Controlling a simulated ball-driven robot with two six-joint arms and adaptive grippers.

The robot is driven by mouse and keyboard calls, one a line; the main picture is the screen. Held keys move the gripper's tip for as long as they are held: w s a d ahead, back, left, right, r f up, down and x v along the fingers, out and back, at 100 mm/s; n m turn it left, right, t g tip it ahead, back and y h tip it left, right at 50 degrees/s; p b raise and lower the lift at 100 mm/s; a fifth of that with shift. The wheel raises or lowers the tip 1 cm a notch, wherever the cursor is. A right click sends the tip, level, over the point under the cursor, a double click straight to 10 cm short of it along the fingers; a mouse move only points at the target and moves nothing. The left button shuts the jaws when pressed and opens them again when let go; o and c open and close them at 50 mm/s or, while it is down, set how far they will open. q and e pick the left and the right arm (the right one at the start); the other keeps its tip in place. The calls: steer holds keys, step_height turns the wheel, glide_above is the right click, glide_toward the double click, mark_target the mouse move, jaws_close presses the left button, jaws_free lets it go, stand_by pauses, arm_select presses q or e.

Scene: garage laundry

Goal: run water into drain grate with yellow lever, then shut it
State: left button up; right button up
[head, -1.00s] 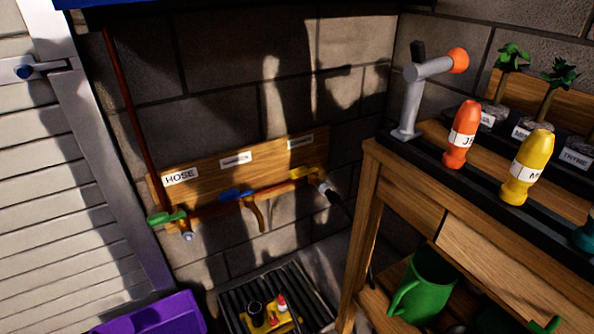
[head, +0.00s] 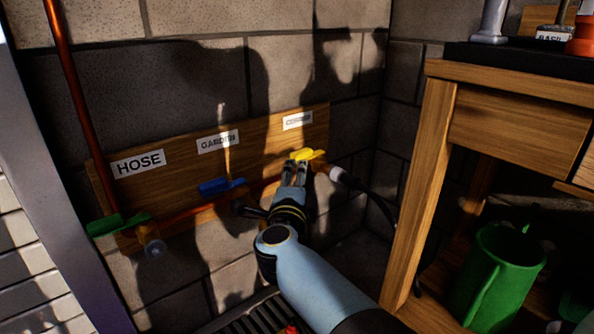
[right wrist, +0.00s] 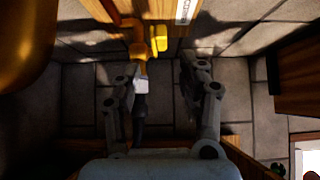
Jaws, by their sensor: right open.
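The yellow lever (head: 307,155) sits on the rightmost tap of the wooden wall board. It also shows in the right wrist view (right wrist: 159,38). My right gripper (head: 296,168) is at the lever's left end in the head view. In the right wrist view my gripper (right wrist: 160,72) is open, with the lever ahead between the lines of its fingers; I cannot tell whether they touch it. A black hose with a pale collar (head: 337,174) runs from this tap. The drain grate (head: 252,320) is on the floor, partly hidden by my arm. No running water shows. My left gripper is out of view.
The same pipe carries a blue lever (head: 221,187) in the middle and a green lever (head: 118,224) at the left, under the HOSE label. A wooden bench (head: 437,150) stands close on the right, with a green jug (head: 497,275) on its lower shelf.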

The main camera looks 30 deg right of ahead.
mark_target(301, 157)
steer(key=b+x, duration=0.1)
steer(key=x, duration=0.3)
steer(key=shift+w+d, duration=0.25)
steer(key=shift+w, duration=0.1)
steer(key=shift+b+x, duration=1.1)
steer(key=shift+x, duration=1.7)
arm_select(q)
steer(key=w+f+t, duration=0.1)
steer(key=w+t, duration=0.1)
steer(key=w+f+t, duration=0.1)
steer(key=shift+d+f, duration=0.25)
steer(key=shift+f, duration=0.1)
arm_select(e)
steer(key=shift+r, duration=0.1)
jaws_close()
